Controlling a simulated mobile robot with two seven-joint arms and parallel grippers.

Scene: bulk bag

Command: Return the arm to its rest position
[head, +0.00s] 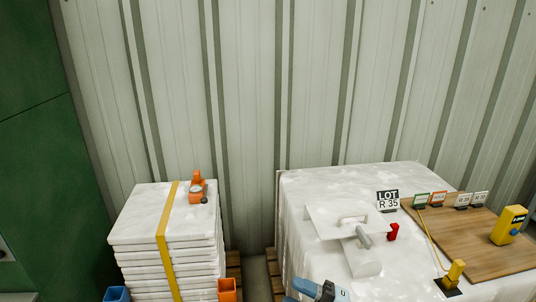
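Neither of my grippers can be made out in the head view. A blue, black and pale part (320,291) is cut off at the bottom edge, in front of the white bulk bag (305,240); I cannot tell what it belongs to. The bag stands on the right, with a pale flap and a grey spout-like piece (363,237) on top and a small red piece (393,232) beside it.
A strapped stack of white sacks (135,228) stands left, with an orange tool (197,187) on top. A wooden board (480,238) at right carries small tags, a yellow device (509,225) and a yellow-black piece (453,275). A corrugated wall closes the back.

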